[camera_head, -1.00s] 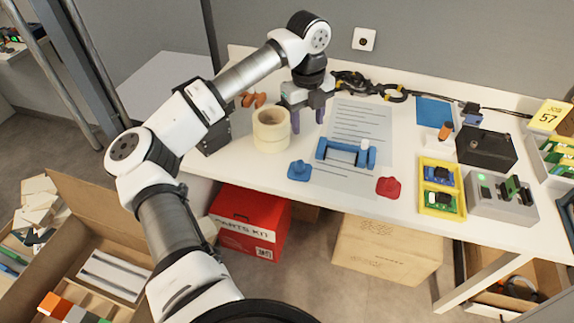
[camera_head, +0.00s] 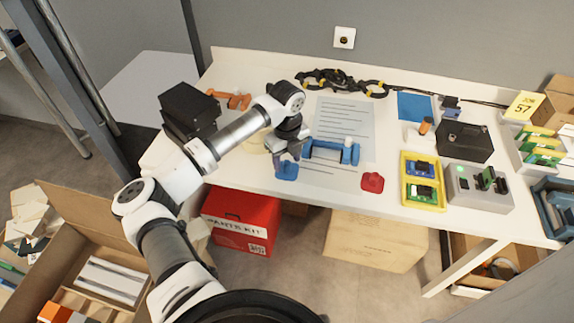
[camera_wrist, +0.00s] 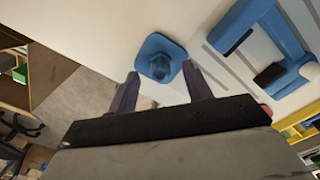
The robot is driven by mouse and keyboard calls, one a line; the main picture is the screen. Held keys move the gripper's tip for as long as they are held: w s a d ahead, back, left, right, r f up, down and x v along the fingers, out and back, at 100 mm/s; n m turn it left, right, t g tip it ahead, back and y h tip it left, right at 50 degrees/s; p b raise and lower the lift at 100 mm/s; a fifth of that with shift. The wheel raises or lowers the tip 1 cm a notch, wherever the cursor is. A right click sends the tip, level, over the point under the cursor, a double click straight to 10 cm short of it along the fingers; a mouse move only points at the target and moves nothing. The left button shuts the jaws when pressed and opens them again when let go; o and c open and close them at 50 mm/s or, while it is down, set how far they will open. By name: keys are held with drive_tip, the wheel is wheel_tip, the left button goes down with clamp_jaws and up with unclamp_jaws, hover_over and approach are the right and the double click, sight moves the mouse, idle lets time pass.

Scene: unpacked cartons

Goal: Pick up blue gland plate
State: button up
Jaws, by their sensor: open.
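The blue gland plate (camera_head: 287,172) lies near the front edge of the white table. In the wrist view the blue gland plate (camera_wrist: 160,56) shows as a rounded square base with a round raised middle. My gripper (camera_head: 288,157) is just above it, pointing down, and hides its upper part in the head view. In the wrist view my gripper (camera_wrist: 161,72) is open, with one finger on each side of the plate. I cannot tell whether either finger touches it.
A blue bracket-like part (camera_head: 325,151) lies on a printed sheet (camera_head: 345,115) just right. A red piece (camera_head: 372,182) lies further right, beside a yellow tray (camera_head: 405,200). Tape rolls (camera_head: 256,140) stand left, partly behind my arm. The table's front edge is close.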

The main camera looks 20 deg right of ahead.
sight(286, 162)
drive_tip(key=shift+f, duration=0.6)
clamp_jaws()
drive_tip(key=shift+r, duration=0.1)
wheel_tip(286, 162, up, 20)
drive_tip(key=b, duration=0.4)
drive_tip(key=shift+w, duration=0.1)
